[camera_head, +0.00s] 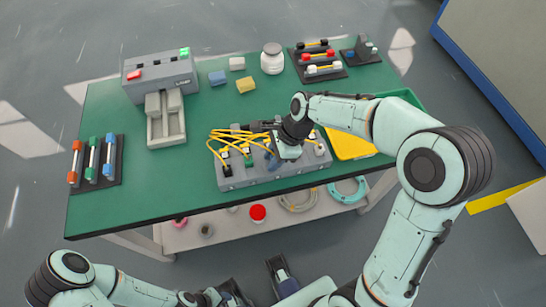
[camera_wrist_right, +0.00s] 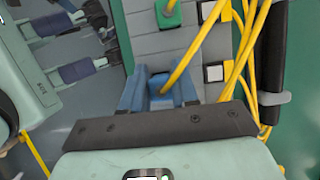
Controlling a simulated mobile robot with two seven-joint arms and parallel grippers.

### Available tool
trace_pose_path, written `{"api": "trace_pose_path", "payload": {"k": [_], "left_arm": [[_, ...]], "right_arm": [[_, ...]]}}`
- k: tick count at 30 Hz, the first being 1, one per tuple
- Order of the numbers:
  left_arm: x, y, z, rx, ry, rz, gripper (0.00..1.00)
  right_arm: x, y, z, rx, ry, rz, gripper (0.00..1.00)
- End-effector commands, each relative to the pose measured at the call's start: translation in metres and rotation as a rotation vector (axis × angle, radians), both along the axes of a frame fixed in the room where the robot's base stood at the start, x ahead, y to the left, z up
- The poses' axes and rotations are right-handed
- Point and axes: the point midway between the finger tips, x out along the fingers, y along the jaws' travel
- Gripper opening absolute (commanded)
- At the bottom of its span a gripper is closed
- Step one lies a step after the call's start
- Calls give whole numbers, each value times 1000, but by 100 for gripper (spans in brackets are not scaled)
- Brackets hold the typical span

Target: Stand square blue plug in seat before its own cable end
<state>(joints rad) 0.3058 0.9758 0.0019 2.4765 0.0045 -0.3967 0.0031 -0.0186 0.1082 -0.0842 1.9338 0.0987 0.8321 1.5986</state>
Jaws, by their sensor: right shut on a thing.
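My right gripper (camera_head: 287,152) is over the grey seat block (camera_head: 245,178) at the table's front edge. In the right wrist view it (camera_wrist_right: 160,88) is shut on a blue plug (camera_wrist_right: 161,92), with a yellow cable (camera_wrist_right: 205,38) rising from it. The fingers hide the plug's sides, and I cannot tell whether it touches the block. A green plug (camera_wrist_right: 168,14) stands on the block, and white square fittings (camera_wrist_right: 213,73) show beside the cables. My left gripper (camera_head: 257,281) is open and empty, low in front of the table.
A grey box (camera_head: 160,76) and tray (camera_head: 166,122) stand at the back left. Coloured rods lie on a dark rack (camera_head: 96,160) at left. A white jar (camera_head: 272,58), loose blocks and a second rack (camera_head: 317,62) are behind. Several yellow cables (camera_head: 232,136) loop over the block.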

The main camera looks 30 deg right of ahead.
Motion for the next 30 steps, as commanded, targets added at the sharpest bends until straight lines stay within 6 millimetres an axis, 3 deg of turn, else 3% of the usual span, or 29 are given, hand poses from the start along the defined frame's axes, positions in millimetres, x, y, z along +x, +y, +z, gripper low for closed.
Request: {"api": "trace_pose_path", "payload": {"k": [6, 17, 18, 20, 21, 30], "left_arm": [[-1, 0, -4, 0, 1, 0, 43], [-1, 0, -5, -1, 2, 0, 43], [-1, 0, -5, 0, 2, 0, 43], [-1, 0, -5, 0, 2, 0, 43], [-1, 0, -5, 0, 2, 0, 43], [-1, 0, -5, 0, 2, 0, 43]], "right_arm": [[-3, 0, -14, -3, 17, -1, 0], [-3, -3, -17, -7, 18, -7, 0], [-3, -3, -17, -7, 18, -7, 36], [-3, -3, -17, -8, 17, -7, 55], [-3, -3, -17, -8, 18, -7, 59], [-5, -4, -18, -8, 23, -5, 59]]}}
